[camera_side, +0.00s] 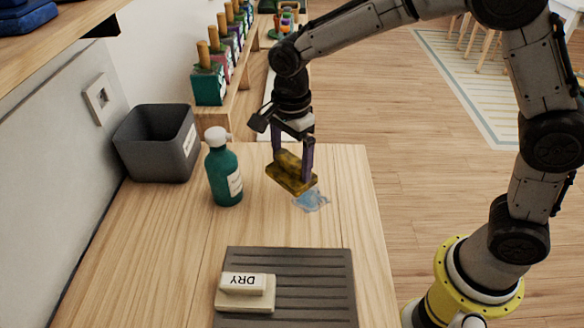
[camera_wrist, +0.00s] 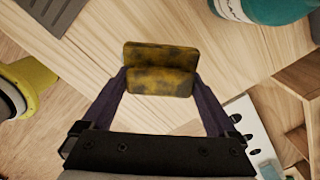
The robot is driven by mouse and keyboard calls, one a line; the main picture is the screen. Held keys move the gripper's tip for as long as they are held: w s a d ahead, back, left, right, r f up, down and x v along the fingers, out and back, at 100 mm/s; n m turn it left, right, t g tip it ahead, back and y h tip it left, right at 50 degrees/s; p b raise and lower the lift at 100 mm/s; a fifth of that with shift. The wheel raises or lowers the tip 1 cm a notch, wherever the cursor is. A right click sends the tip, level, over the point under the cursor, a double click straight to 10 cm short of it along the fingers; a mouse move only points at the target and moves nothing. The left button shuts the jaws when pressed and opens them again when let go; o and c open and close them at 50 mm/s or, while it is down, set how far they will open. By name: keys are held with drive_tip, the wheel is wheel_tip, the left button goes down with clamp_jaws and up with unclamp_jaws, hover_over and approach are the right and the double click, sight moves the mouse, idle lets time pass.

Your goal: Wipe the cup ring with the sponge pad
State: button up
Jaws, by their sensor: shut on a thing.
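The sponge pad (camera_side: 290,174) is yellow-brown with dark stains. My gripper (camera_side: 307,160) is shut on its raised grip, with a finger on either side. In the wrist view the pad (camera_wrist: 160,80) sits between the two dark fingers of my gripper (camera_wrist: 160,88). A bluish wet-looking smear (camera_side: 311,199) lies on the wooden table just right of and below the pad in the side view. I cannot tell whether the pad touches the table. No clear cup ring shows; the smear or the pad may cover it.
A grey ribbed mat (camera_side: 315,290) at the front holds a cream block marked DRY (camera_side: 245,291). The table's right side (camera_side: 350,215) is clear up to its edge.

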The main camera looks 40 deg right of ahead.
drive_tip(key=shift+r, duration=1.5)
